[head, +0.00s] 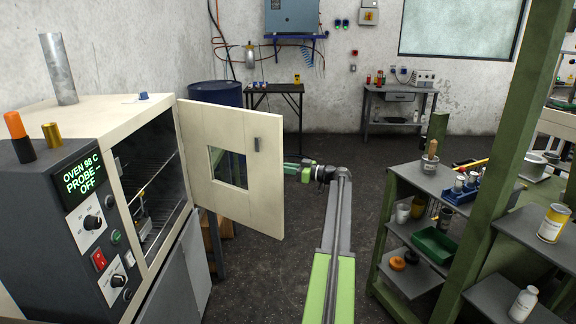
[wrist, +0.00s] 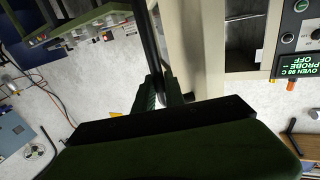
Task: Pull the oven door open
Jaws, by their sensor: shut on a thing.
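The oven (head: 105,110) stands at the left in the head view, with its dark chamber exposed. Its cream door (head: 235,195) with a small window stands well open, swung out to the right. My gripper (head: 287,168) is at the door's free edge, partly behind it, so the grip is hidden in the head view. In the wrist view my gripper (wrist: 162,85) is shut on a dark bar, the door handle (wrist: 149,40), beside the cream door (wrist: 198,55).
A green shelf rack (head: 413,225) with cups and bottles stands close on the right, with a green post (head: 500,130). A blue drum (head: 216,92) and a small black table (head: 274,90) are behind the door. Dark floor is free around my arm.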

